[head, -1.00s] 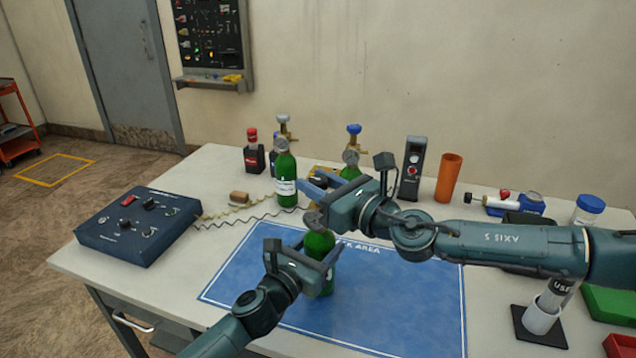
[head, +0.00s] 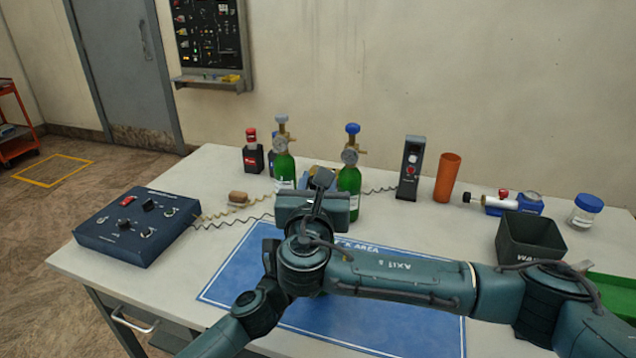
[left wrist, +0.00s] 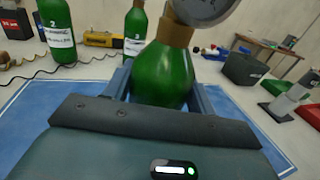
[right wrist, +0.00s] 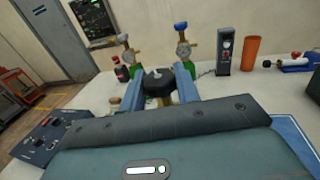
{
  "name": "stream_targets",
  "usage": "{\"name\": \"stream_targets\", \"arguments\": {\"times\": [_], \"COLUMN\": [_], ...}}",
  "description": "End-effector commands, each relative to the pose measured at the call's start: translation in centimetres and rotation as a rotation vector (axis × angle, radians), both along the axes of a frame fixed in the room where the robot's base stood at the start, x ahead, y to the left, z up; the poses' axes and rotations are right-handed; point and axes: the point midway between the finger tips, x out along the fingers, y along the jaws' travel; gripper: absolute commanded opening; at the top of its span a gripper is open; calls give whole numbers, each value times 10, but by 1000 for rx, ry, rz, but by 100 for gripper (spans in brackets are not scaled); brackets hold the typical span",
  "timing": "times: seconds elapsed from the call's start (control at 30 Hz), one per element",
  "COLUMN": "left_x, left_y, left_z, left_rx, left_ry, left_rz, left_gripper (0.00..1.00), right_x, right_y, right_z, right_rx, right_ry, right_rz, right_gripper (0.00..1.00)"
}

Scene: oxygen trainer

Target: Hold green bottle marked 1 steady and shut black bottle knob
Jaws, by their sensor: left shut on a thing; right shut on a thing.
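A green bottle (left wrist: 163,75) with a brass neck and a round gauge (left wrist: 203,8) stands upright on the blue work mat (head: 232,280). My left gripper (left wrist: 158,88) is shut around its body. Its label is not visible, and in the head view my right arm hides it. The black knob (right wrist: 158,84) shows in the right wrist view between the fingers of my right gripper (right wrist: 158,92), which is shut on it. Whether the valve is open or closed cannot be told.
A blue control box (head: 138,228) is at left. A black instrument (head: 411,168), an orange tube (head: 448,178) and a dark bin (head: 530,238) are at right. The mat's left part is clear.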

Motion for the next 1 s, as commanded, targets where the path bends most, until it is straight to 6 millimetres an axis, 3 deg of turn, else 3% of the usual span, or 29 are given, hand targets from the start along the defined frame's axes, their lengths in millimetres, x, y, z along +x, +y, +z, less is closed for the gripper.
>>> {"name": "stream_targets", "arguments": {"times": [0.5, 1.0], "left_x": [-2, -2], "left_y": [-1, 0], "left_z": [-3, -2], "left_rx": [2, 1], "left_ry": [2, 3], "left_rz": [-5, -3], "left_gripper": [10, 10], "right_x": [2, 2], "right_y": [-2, -3], "right_z": [0, 0], "right_rx": [1, 0], "right_ry": [-1, -3], "right_rz": [-396, -500], "right_gripper": [9, 9]}}
